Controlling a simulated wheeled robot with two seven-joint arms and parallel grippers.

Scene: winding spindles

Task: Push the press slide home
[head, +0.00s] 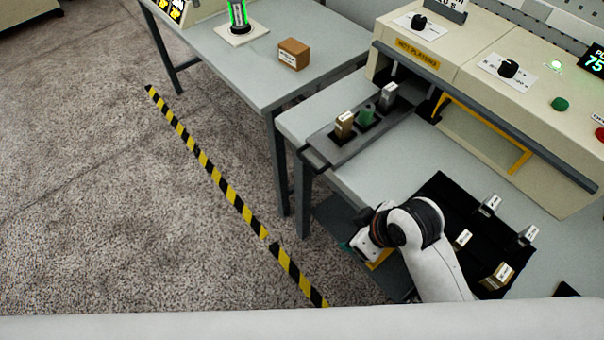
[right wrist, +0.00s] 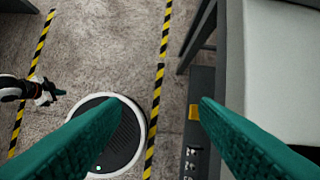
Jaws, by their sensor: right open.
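The press slide (head: 357,143) is a dark grey tray sticking out of the cream press (head: 478,75) labelled "HOT PLATENS". Three small blocks stand in it: a brown one (head: 344,124), a green one (head: 366,116) and a grey one (head: 388,96). A bar handle runs along its near left end. My right gripper (head: 352,246) is at the bench's front edge, below the slide in the head view and apart from it. Its green fingers (right wrist: 160,108) are open and empty over the floor in the right wrist view. My left gripper (right wrist: 56,95) shows small there; its opening is unclear.
A black mat (head: 440,190) with several labelled blocks lies right of my right arm. A yellow frame (head: 490,128) surrounds the press opening. Another table (head: 225,60) holds a brown box (head: 293,54). A striped floor line (head: 220,185) crosses open floor.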

